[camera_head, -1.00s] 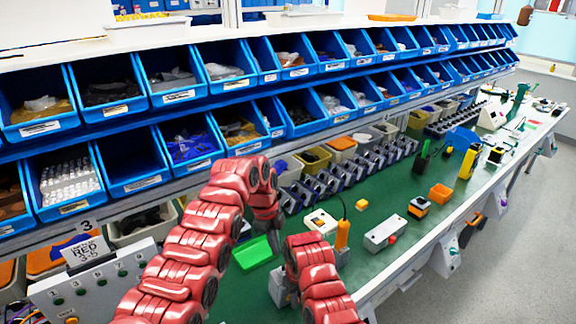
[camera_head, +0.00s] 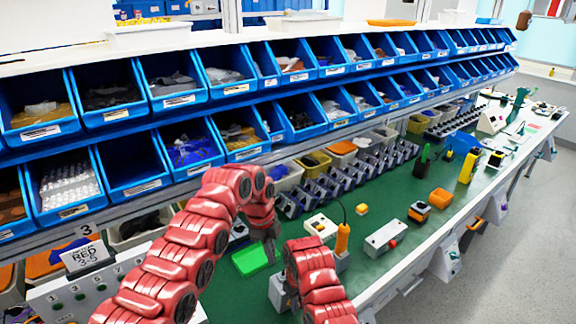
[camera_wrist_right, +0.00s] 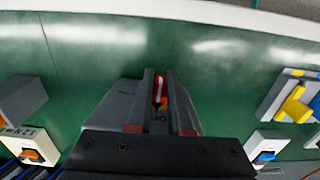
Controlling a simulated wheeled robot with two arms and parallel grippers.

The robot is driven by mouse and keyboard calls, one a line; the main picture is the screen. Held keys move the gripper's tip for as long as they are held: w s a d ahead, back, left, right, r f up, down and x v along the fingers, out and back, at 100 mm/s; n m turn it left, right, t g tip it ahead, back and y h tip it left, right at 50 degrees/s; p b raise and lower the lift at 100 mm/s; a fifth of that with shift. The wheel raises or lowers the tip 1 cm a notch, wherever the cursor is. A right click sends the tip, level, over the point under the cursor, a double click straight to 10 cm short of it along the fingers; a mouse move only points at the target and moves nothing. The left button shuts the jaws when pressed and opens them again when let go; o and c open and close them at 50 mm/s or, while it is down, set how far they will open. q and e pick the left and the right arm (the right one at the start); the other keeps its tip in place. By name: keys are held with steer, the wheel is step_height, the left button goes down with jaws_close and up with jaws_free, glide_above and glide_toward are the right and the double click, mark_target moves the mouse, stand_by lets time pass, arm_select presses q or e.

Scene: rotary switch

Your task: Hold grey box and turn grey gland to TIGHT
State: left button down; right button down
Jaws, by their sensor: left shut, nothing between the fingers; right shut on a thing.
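The grey box (camera_head: 279,292) stands on the green bench at the lower middle of the head view, partly hidden by my right arm. It also shows in the right wrist view (camera_wrist_right: 118,103). My right gripper (camera_wrist_right: 161,98) is shut on part of it, with a red, white and yellow marking visible between the fingers. My left gripper (camera_head: 271,262) is shut and empty. It points down above the bench, beside the green tray and behind the box in the picture. I cannot clearly make out the grey gland or its setting.
A green tray (camera_head: 249,261) lies just left of my left gripper. Blue bins (camera_head: 137,165) line the back.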

arm_select(q)
steer(key=shift+w+a+f, duration=0.15)
steer(key=shift+f, duration=1.35)
steer(key=shift+w+a+f, duration=0.1)
steer(key=shift+f, duration=1.35)
steer(key=shift+s+d+f, duration=0.1)
steer(key=shift+s+d, duration=0.1)
steer(key=shift+d, duration=0.55)
steer(key=shift+w+d, duration=0.35)
steer(key=shift+w, duration=0.15)
steer(key=shift+w+a, duration=0.15)
steer(key=shift+a, duration=0.15)
steer(key=shift+w+r, duration=0.1)
steer(key=shift+r, duration=0.4)
steer(key=r, duration=0.5)
steer(key=shift+s, duration=0.2)
steer(key=shift+a, duration=0.2)
